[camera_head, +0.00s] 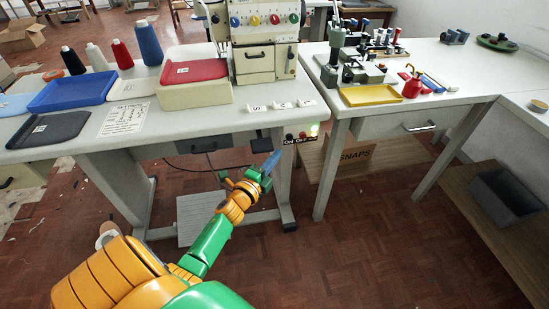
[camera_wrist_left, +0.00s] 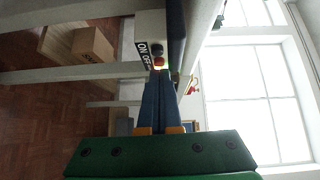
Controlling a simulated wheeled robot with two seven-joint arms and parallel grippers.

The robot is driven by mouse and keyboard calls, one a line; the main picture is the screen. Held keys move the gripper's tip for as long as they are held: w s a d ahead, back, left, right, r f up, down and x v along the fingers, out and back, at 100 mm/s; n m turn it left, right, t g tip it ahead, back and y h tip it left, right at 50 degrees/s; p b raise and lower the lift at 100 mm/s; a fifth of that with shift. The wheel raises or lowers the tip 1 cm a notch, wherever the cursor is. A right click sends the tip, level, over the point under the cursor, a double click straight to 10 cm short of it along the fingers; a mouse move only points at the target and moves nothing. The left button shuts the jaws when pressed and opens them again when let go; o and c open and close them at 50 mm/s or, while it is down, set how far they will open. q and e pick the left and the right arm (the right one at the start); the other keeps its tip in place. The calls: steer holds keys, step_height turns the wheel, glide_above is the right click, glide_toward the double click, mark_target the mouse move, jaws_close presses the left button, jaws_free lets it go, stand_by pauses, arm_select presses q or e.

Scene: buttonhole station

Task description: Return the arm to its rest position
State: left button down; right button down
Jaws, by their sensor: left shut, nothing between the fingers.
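My left arm, green and orange, reaches in from the lower left in the head view. Its left gripper (camera_head: 268,164) is in front of the sewing table's front edge, just below and left of the ON/OFF switch box (camera_head: 301,137), which has a lit green light. In the left wrist view the blue fingers of the left gripper (camera_wrist_left: 160,76) are together with nothing between them. Their tips point at the switch box (camera_wrist_left: 150,38) and overlap its lower buttons in the picture; whether they touch I cannot tell. My right gripper is not in view.
The sewing table (camera_head: 215,117) bears a machine (camera_head: 262,45), thread cones and a blue tray (camera_head: 72,92). A second table (camera_head: 445,82) with snap presses and a yellow tray (camera_head: 370,95) stands to the right. A box marked SNAPS (camera_head: 352,160) is underneath. Floor in front is clear.

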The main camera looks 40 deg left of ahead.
arm_select(q)
steer(key=s+d+f+n+g, duration=0.3)
steer(key=s+f, duration=0.3)
steer(key=f, duration=0.3)
steer(key=s+d+f+n+g+h, duration=0.1)
steer(key=s+d+f+n+g, duration=0.15)
steer(key=s+f, duration=0.5)
steer(key=s+d+f+n+g, duration=0.2)
steer(key=s+f+n+g, duration=0.2)
steer(key=f, duration=0.6)
steer(key=s+d+f+n+g+h, duration=0.1)
steer(key=s+d+f+n+g, duration=0.2)
steer(key=s, duration=0.7)
steer(key=s+d+f+n+g, duration=0.1)
steer(key=s+d+f+g, duration=0.3)
steer(key=s, duration=0.7)
step_height(320, 180, up, 11)
steer(key=s+p, duration=0.1)
steer(key=p, duration=1.1)
steer(key=shift+a, duration=0.35)
steer(key=shift+s+f+n, duration=0.1)
steer(key=shift+n, duration=0.15)
